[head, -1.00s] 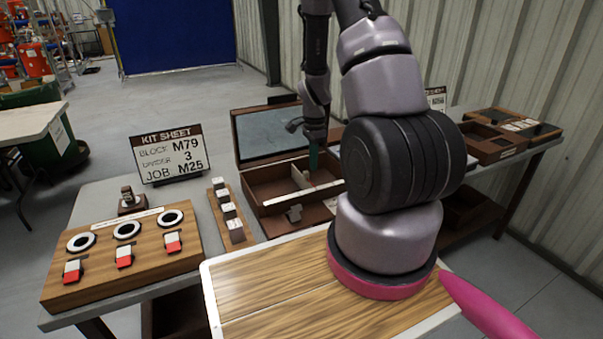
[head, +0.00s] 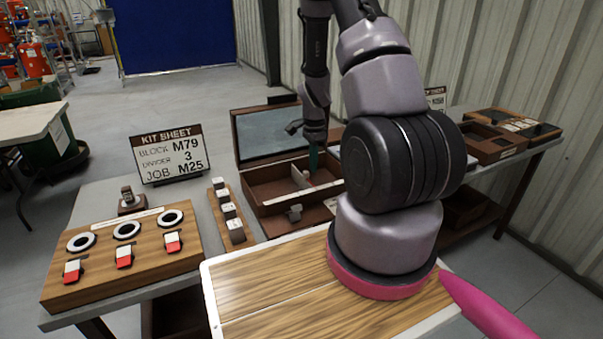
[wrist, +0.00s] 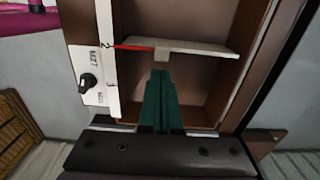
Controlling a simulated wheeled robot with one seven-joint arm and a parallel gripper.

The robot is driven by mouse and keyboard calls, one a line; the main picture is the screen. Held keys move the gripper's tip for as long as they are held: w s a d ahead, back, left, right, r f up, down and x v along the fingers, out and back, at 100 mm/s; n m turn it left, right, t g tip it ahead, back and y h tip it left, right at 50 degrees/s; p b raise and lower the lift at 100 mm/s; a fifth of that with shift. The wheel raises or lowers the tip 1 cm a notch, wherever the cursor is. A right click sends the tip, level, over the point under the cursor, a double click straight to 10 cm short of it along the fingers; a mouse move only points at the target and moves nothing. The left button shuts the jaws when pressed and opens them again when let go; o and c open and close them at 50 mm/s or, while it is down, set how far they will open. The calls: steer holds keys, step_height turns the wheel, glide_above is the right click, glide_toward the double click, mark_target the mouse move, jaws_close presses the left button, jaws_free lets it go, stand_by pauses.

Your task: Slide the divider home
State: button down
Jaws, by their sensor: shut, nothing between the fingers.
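The divider (wrist: 205,48) is a pale board lying across the inside of the open brown box (head: 256,201); it also shows in the head view (head: 299,178). It has a small tab (wrist: 162,58) near its middle. A red pointer (wrist: 133,47) runs from the divider to the mark 2 on the white scale strip (wrist: 104,62); the mark 3 is nearer my wrist. My gripper (wrist: 161,76) has green fingers, shut and empty, inside the box just beside the tab on the wrist side. Whether they touch the tab is unclear. In the head view my gripper (head: 313,163) reaches down into the box.
A kit sheet (head: 171,154) reads block M79, divider 3, job M25. A wooden panel (head: 125,250) with rings and red-white switches is at left. A rack of small blocks (head: 229,211) stands beside the box. Trays (head: 492,142) are at far right.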

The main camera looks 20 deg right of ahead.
steer(key=shift+f, duration=1.45)
steer(key=shift+f, duration=0.1)
steer(key=shift+a, duration=0.1)
steer(key=shift+a, duration=1.75)
steer(key=shift+s+a, duration=0.1)
steer(key=shift+a, duration=1.55)
